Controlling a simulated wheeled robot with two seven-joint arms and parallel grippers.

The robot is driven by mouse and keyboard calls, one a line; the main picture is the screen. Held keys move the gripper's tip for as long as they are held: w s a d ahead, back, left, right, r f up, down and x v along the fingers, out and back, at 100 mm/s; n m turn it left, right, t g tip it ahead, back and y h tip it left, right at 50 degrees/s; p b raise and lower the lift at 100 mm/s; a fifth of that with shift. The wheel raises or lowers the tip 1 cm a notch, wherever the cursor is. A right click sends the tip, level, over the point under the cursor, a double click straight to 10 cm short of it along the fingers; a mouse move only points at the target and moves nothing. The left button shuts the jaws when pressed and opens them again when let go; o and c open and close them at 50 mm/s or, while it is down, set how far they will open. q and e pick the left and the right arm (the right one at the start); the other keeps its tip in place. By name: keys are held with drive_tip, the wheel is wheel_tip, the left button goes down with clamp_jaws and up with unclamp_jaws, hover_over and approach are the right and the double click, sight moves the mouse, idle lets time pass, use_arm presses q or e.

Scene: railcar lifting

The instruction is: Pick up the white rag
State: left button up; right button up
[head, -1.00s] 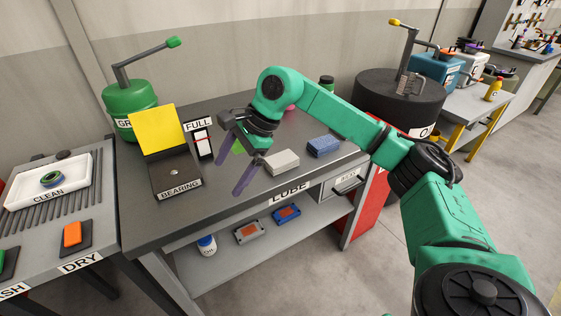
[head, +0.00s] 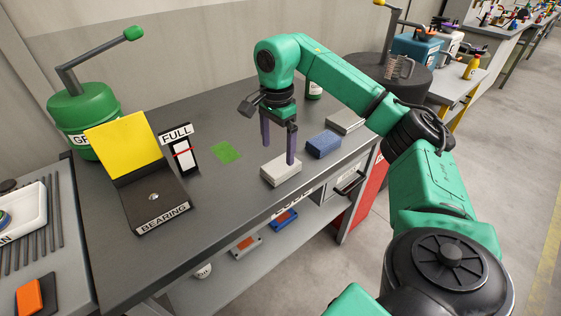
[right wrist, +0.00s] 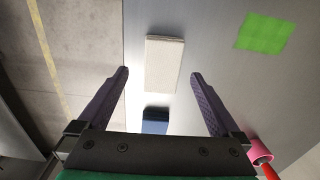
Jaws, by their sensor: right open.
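The white rag (head: 281,171) is a pale, folded block lying flat on the grey workbench, near its front edge. In the right wrist view the white rag (right wrist: 163,64) lies ahead of and between the lines of the two fingers. My right gripper (head: 278,155) points down over the bench at the rag; one finger overlaps the rag in the head view. In the right wrist view my right gripper (right wrist: 159,74) is open, with nothing between its fingertips. Whether the fingertips are level with the rag is hard to tell. My left gripper is not in view.
A blue folded block (head: 323,144) lies just right of the rag. A green square (head: 226,152) is flat on the bench to the left. The bearing stand (head: 154,203) and FULL gauge (head: 181,152) stand further left. A dark drum (head: 392,90) stands behind right.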

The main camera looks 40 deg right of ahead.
sight(276, 168)
wheel_tip(276, 168, down, 7)
drive_tip(key=shift+w+a+r+p, duration=0.15)
drive_tip(key=shift+r+p, duration=0.05)
drive_tip(key=shift+p, duration=0.4)
drive_tip(key=shift+f, duration=0.25)
drive_tip(key=shift+w, duration=0.1)
drive_tip(key=shift+c, duration=0.9)
drive_tip(key=c, duration=1)
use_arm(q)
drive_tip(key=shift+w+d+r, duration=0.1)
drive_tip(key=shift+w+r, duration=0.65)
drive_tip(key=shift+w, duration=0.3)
use_arm(e)
drive_tip(key=shift+r, duration=0.1)
